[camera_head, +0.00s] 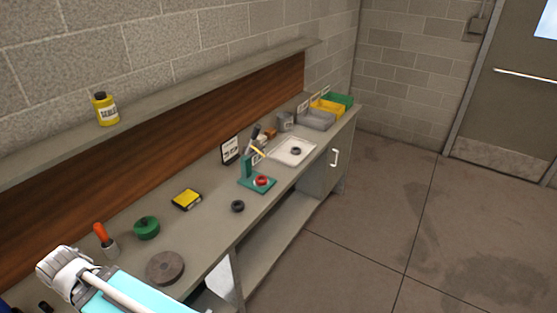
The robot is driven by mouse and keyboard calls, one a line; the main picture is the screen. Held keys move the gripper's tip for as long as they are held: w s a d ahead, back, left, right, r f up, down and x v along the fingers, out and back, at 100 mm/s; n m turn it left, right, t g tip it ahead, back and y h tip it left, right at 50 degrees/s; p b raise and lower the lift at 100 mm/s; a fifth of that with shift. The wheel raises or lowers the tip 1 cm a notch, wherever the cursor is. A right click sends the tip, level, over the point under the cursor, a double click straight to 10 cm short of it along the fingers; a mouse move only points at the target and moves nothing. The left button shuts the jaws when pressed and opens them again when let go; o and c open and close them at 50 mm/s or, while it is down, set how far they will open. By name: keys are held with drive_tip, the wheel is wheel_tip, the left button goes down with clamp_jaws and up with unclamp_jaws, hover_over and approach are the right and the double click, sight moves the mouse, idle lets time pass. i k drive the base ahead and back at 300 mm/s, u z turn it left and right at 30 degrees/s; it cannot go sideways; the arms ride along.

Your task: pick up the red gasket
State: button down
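The red gasket (262,181) is a small red ring. It lies on the flat base of a teal stand (246,170), near the middle of the workbench (215,225). Part of my own arm, white and cyan, shows at the lower left of the head view, over the near end of the bench. My gripper's fingers cannot be made out in this view. Nothing of mine is near the red gasket.
A black ring (238,206) lies just in front of the stand. A white tray (308,147) holds a dark ring. Bins (316,120) stand at the far end. A yellow-black box (186,200), green round part (146,228) and brown disc (165,268) lie nearer. A shelf (200,82) overhangs behind.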

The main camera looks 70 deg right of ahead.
sight(261, 176)
drive_tip(key=k, duration=1.7)
drive_tip(key=z, duration=1.35)
drive_tip(key=i, duration=1)
